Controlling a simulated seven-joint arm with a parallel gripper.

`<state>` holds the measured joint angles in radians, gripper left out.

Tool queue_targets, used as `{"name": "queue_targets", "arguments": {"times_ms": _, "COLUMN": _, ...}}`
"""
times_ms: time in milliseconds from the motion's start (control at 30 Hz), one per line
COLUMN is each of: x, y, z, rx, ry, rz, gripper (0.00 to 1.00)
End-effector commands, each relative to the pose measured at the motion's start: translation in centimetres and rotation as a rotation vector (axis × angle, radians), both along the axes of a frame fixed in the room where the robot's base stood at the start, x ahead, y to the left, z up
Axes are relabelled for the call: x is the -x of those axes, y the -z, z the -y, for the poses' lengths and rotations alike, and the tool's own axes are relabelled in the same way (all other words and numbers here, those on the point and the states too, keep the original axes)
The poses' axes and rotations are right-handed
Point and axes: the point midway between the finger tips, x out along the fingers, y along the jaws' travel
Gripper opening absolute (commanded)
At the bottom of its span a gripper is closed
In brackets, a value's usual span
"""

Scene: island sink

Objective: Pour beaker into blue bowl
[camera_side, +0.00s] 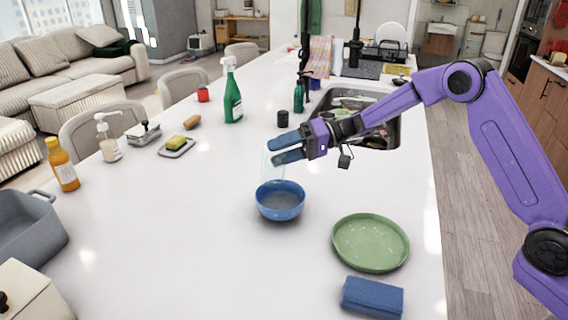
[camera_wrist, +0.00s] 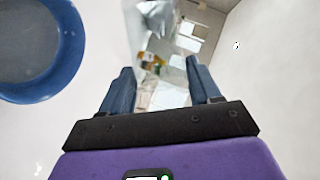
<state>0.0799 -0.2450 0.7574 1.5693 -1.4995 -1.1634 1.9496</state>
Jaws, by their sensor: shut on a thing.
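The blue bowl (camera_side: 280,203) stands on the white counter; in the wrist view it is at the upper left (camera_wrist: 78,62), with its inside looking empty. My gripper (camera_side: 274,150) is shut on a clear glass beaker (camera_side: 272,172), just behind the bowl in the side view. In the wrist view the beaker (camera_wrist: 158,45) shows between the two blue fingers of my gripper (camera_wrist: 160,68), to the right of the bowl. The beaker is see-through and faint, so its contents and exact tilt are hard to tell.
A green plate (camera_side: 370,243) and a folded blue cloth (camera_side: 372,297) lie to the bowl's right and front. A sink (camera_side: 385,135) is behind my arm. A green spray bottle (camera_side: 232,92) and sponge dish (camera_side: 176,147) stand farther left. The counter left of the bowl is clear.

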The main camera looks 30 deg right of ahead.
Motion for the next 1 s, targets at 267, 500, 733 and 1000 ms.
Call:
{"name": "queue_targets", "arguments": {"times_ms": 267, "x": -0.1, "y": -3.2, "z": 0.3, "rx": 0.278, "ry": -0.170, "rz": 0.611, "gripper": 0.31}}
{"name": "queue_targets", "arguments": {"times_ms": 500, "x": -0.5, "y": -5.8, "z": 1.1, "rx": 0.363, "ry": -0.267, "rz": 0.926, "gripper": 0.31}}
{"name": "queue_targets", "arguments": {"times_ms": 733, "x": -0.7, "y": -7.0, "z": 1.6, "rx": 0.375, "ry": -0.300, "rz": 1.019, "gripper": 0.31}}
{"name": "queue_targets", "arguments": {"times_ms": 1000, "x": -0.7, "y": -6.9, "z": 1.6, "rx": 0.373, "ry": -0.298, "rz": 1.015, "gripper": 0.31}}
